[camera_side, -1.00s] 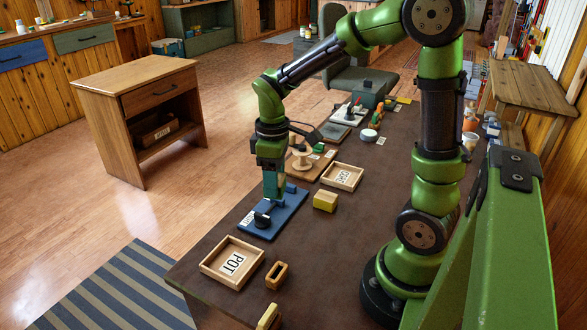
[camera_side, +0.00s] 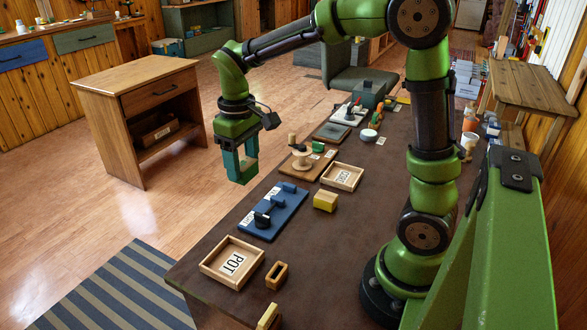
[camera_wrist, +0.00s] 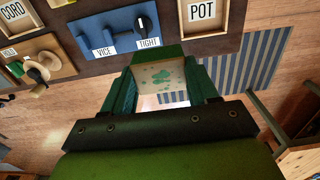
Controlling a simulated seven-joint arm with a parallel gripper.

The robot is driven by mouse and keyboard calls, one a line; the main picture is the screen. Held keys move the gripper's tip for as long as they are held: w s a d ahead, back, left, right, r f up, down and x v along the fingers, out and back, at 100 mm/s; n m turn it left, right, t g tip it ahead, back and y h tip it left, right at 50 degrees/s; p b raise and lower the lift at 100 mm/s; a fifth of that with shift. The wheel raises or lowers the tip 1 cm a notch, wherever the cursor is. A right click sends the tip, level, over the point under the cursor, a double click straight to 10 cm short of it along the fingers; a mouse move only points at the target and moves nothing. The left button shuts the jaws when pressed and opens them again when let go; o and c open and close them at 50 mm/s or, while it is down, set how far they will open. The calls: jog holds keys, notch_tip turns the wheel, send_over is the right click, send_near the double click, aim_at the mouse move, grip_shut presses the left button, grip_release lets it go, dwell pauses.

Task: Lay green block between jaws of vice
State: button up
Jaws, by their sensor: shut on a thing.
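My gripper (camera_side: 239,178) is shut on the green block (camera_side: 241,177) and holds it in the air, left of the table's edge in the side view. In the wrist view the green block (camera_wrist: 157,53) spans the fingertips (camera_wrist: 158,75); a pale surface with green marks shows just below its green side. The vice (camera_side: 283,217) is a blue plate on the table with a blue jaw block and a black handle. It also shows in the wrist view (camera_wrist: 85,30), labelled VICE and TIGHT. No block shows in the vice. My gripper is above and apart from it.
The POT tray (camera_side: 205,267) and CORD tray (camera_side: 330,182) stand either side of the vice. A yellow block (camera_side: 325,201) and a small wooden ring-like block (camera_side: 277,275) lie nearby. A small cabinet (camera_side: 145,85) is to the left.

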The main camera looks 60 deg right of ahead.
jog(key=d, duration=0.6)
jog(key=n, duration=1.4)
send_over(283, 185)
jog(key=s+a, duration=0.2)
jog(key=a, duration=0.1)
notch_tip(283, 185, down, 2)
jog(key=n, duration=0.4)
jog(key=shift+w+d+f, duration=0.15)
jog(key=shift+w+d, duration=0.05)
jog(key=shift+d, duration=0.05)
jog(key=shift+f, duration=6.4)
jog(key=shift+f, duration=0.6)
jog(key=o, duration=1.2)
jog(key=shift+o, duration=0.3)
jog(key=shift+o, duration=0.8)
